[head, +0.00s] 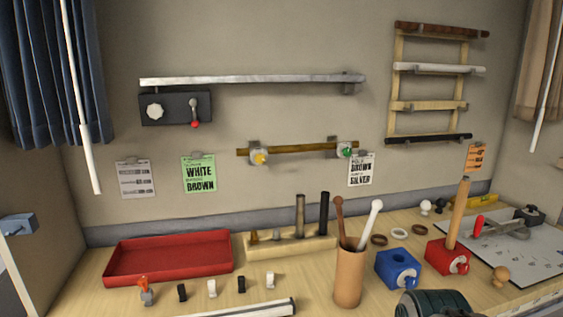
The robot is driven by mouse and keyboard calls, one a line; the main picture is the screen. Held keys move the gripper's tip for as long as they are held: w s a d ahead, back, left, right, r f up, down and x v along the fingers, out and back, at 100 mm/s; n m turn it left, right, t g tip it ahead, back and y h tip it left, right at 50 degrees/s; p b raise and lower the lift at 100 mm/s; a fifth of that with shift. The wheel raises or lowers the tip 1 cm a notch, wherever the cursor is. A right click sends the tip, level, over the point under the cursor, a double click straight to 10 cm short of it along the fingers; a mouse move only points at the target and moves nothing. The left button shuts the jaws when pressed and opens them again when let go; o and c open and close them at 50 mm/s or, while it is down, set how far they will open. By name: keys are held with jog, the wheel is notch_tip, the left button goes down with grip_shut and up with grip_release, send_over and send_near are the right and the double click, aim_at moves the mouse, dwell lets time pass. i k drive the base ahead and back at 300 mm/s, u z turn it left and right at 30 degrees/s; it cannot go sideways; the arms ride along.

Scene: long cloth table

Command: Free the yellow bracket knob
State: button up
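The yellow knob (261,159) sits on the front of the left wall bracket (254,146), which carries a brown rod (297,149). The rod lies roughly level along the wall, its left end sticking out a little past this bracket. A second bracket near the rod's right end has a green knob (345,151). Whether the yellow knob is tight or loose cannot be told at this size. My gripper is not visible in the head view, and nothing touches the knob.
A silver rail (250,79) and a dark box (175,108) with a red-tipped lever are above. Cards (199,174) hang below. The table holds a red tray (168,257), a rod cup (349,279), and blue (398,269) and red blocks. The wall before the knob is clear.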

aim_at(259, 158)
jog(key=u, duration=0.3)
jog(key=k, duration=0.35)
jog(key=u, duration=1)
jog(key=k, duration=1)
jog(key=u, duration=0.95)
jog(key=i, duration=0.95)
jog(key=z, duration=0.55)
jog(key=i, duration=0.85)
jog(key=z, duration=1.25)
jog(key=i, duration=0.45)
jog(key=z, duration=0.45)
